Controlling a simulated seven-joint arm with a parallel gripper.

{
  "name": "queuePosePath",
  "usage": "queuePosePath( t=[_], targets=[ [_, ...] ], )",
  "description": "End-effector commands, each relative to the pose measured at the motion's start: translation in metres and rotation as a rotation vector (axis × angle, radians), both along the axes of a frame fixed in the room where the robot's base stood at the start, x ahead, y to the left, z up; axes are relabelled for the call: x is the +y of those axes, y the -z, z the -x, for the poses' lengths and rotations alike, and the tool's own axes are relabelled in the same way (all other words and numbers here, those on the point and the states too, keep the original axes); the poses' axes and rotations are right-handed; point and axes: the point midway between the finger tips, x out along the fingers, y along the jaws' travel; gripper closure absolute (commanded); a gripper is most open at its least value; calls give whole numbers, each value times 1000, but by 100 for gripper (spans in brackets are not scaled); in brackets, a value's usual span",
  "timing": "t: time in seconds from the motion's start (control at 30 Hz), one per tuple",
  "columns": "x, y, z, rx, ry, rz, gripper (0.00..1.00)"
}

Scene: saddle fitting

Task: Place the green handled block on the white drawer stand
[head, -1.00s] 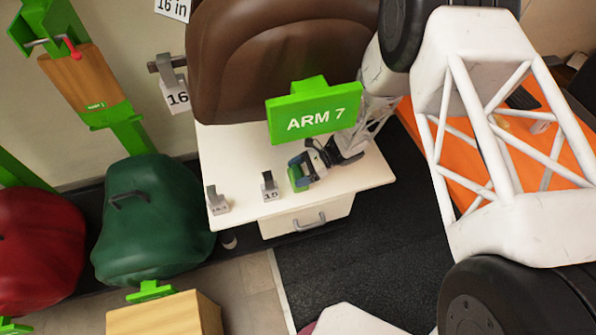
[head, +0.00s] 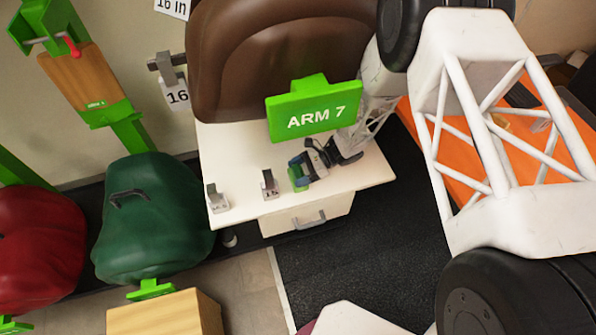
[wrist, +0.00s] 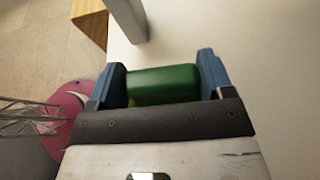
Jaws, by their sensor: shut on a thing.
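The green handled block (wrist: 163,84) is between the two blue fingers of my gripper (wrist: 163,78) in the wrist view. The fingers touch it on both sides. In the head view my gripper (head: 298,170) is over the front right part of the white drawer stand (head: 350,178), and only a little of the green block (head: 302,182) shows. The gripper hides its handle. The block is at or just above the stand's top; I cannot tell whether it touches.
Two grey tagged blocks, one at the stand's front left (head: 217,199) and one beside my gripper (head: 269,186), stand on the top. A brown saddle (head: 270,60) is behind. A drawer handle (head: 309,219) is on the front. A green saddle (head: 150,215) stands left.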

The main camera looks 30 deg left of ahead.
Motion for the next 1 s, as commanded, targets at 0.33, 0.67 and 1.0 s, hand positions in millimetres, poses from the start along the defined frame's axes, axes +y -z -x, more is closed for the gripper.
queuePosePath(
  t=[0.33, 0.67, 1.0],
  targets=[
    [0, 2, 0, 0, 0, 0, 0],
    [-1, 1, -2, 0, 1, 0, 0],
    [-19, -9, -19, 0, 2, -1, 0]
  ],
)
